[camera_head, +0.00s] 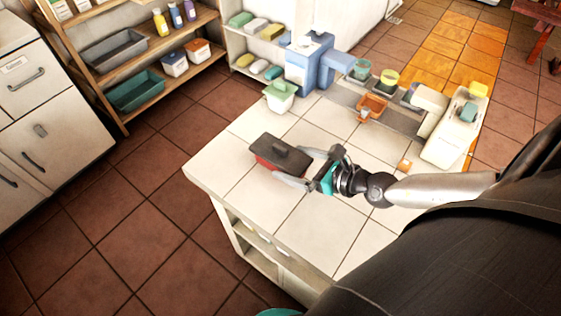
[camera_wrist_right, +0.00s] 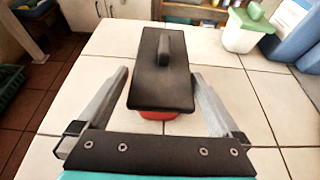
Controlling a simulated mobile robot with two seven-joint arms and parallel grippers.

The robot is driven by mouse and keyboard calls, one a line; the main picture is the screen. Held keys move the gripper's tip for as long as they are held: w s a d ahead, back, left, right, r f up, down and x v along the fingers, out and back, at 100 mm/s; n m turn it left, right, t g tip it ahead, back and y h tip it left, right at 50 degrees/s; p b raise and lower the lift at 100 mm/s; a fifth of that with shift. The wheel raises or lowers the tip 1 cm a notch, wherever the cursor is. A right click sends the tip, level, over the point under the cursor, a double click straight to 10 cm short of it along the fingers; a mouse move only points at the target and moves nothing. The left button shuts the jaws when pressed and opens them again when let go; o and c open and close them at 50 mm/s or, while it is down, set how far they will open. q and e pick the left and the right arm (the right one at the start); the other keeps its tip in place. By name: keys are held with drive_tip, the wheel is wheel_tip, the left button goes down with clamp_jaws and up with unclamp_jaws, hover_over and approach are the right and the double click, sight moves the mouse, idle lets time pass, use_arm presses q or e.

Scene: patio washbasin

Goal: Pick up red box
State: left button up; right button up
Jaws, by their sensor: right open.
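The red box (camera_wrist_right: 158,115) stands on the white tiled counter, under a black lid (camera_wrist_right: 162,75) with a raised handle. In the head view the black lid (camera_head: 280,152) hides most of the box. My right gripper (camera_head: 290,165) is at the right end of the box, its fingers pointing along the box's sides. My left gripper is not in view.
The tiled counter (camera_head: 300,215) is bare in front of the box. A white tub with a green lid (camera_head: 280,96) and a blue pump-like object (camera_head: 308,65) stand behind. An orange basket (camera_head: 371,106) and a white tray (camera_head: 445,145) are at the right.

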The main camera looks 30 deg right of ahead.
sight(280, 158)
drive_tip(key=x, duration=0.4)
drive_tip(key=shift+w+f, duration=0.1)
drive_tip(key=shift+w, duration=0.3)
drive_tip(key=c, duration=1.2)
